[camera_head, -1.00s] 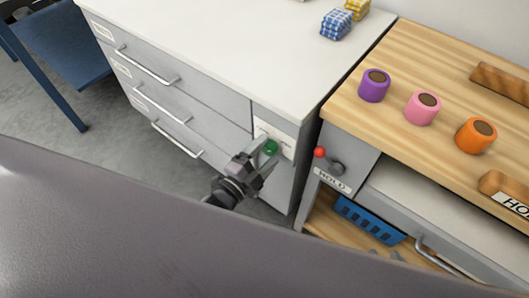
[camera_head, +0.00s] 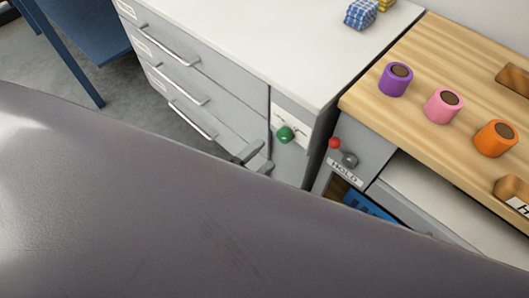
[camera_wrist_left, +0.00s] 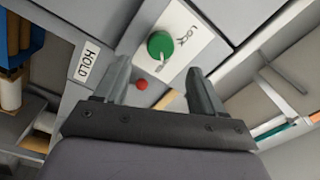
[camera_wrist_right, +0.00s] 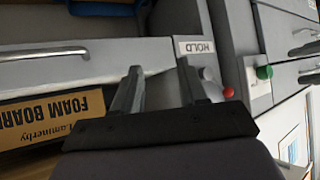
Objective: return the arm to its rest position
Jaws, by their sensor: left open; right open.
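My left gripper (camera_head: 256,160) is open and empty in the head view. Only its fingertips show above a large grey part of my own body. They are below and left of the green knob (camera_head: 285,134) on the cabinet front, apart from it. In the left wrist view, my left gripper (camera_wrist_left: 160,82) has its fingers spread, with the green knob (camera_wrist_left: 160,45) on a "LOCK" plate beyond them. My right gripper is outside the head view. In the right wrist view my right gripper (camera_wrist_right: 158,85) is open, with nothing between its fingers.
A red-tipped lever (camera_head: 335,143) sits above a "HOLD" label (camera_head: 344,173) on the wooden-topped bench (camera_head: 440,62). Purple (camera_head: 396,79), pink (camera_head: 443,106) and orange (camera_head: 496,138) rolls stand on it. Drawer handles (camera_head: 169,46) protrude from the white-topped cabinet. A foam board box (camera_wrist_right: 50,120) shows near my right gripper.

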